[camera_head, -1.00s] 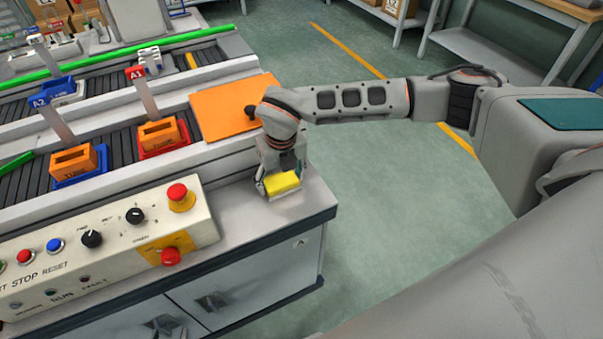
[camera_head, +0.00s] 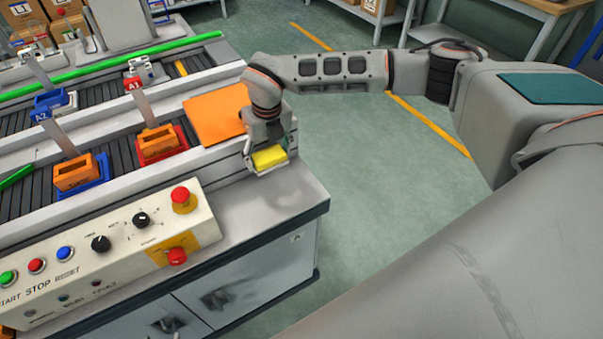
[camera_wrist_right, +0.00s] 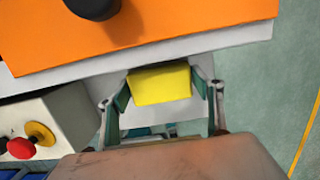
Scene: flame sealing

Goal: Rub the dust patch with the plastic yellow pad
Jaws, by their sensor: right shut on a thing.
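The plastic yellow pad (camera_head: 269,158) is held between the fingers of my right gripper (camera_head: 266,155), above the right end of the grey worktop. In the right wrist view the yellow pad (camera_wrist_right: 160,85) sits between the two fingers of the right gripper (camera_wrist_right: 162,92), close to the orange plate's edge. Whether the pad touches a surface is not clear. A faint, darker grey smudge, possibly the dust patch (camera_head: 265,200), shows on the worktop in front of the gripper; its outline is hard to make out. My left gripper is not in view.
An orange plate (camera_head: 216,115) with a dark knob lies just behind the gripper. A control panel (camera_head: 125,240) with buttons stands at the front left. Orange blocks in blue and red trays sit on the conveyor (camera_head: 113,150). The worktop's right edge drops to open floor.

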